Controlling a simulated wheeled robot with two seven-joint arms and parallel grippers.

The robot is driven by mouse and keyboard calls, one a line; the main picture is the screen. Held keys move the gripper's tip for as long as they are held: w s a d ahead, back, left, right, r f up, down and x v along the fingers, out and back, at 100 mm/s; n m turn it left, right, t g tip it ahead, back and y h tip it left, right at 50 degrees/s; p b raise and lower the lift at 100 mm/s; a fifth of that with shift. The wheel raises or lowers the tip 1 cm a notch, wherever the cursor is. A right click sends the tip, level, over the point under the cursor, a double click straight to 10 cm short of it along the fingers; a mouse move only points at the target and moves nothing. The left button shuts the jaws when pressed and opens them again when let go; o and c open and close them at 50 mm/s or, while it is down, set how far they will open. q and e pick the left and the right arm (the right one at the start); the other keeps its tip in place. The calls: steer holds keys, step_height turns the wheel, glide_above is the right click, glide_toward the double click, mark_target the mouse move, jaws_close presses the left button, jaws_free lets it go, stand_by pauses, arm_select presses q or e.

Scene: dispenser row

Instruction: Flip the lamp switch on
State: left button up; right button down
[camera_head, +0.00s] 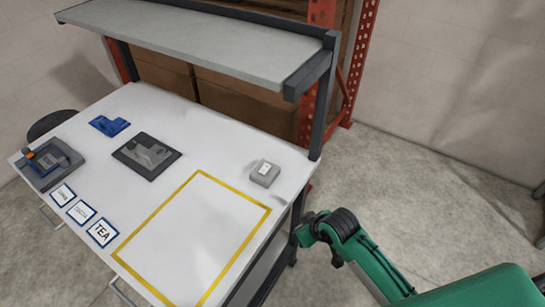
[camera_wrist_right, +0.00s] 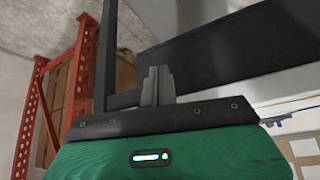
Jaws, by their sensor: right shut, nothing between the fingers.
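A small light grey box with a white face (camera_head: 264,173), which looks like the lamp switch, sits on the white table near its right edge, just behind the yellow outlined area. The position of its rocker is too small to tell. My right arm comes in from the lower right in the head view, its end beyond the table's right edge and apart from the box. In the right wrist view my right gripper (camera_wrist_right: 157,84) is shut with nothing between its fingers. My left gripper is not in view. No lamp can be made out.
The white table (camera_head: 120,205) has a grey shelf (camera_head: 200,42) above its back, on dark posts. A yellow outline (camera_head: 190,240) marks a bare area. A dark fixture (camera_head: 146,151), a blue part (camera_head: 109,125), a grey device (camera_head: 48,163) and label cards (camera_head: 102,233) occupy the left and middle.

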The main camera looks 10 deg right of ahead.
step_height(320, 180, up, 12)
steer(key=w+a+n+y, duration=0.1)
steer(key=a+n, duration=0.1)
steer(key=w+d+r+n+t+y, duration=0.1)
steer(key=w+r+n, duration=0.1)
steer(key=w+r, duration=0.7)
steer(key=shift+w+d+r+n+t+y+p, duration=0.3)
steer(key=shift+w+p, duration=0.1)
steer(key=shift+w, duration=0.85)
steer(key=p, duration=0.3)
glide_above(265, 169)
steer(key=d, duration=0.2)
steer(key=f, duration=0.7)
steer(key=shift+s, duration=0.2)
step_height(265, 169, down, 3)
steer(key=shift+w+d+f+p, duration=0.15)
steer(key=shift+p, duration=0.5)
steer(key=shift+f, duration=0.4)
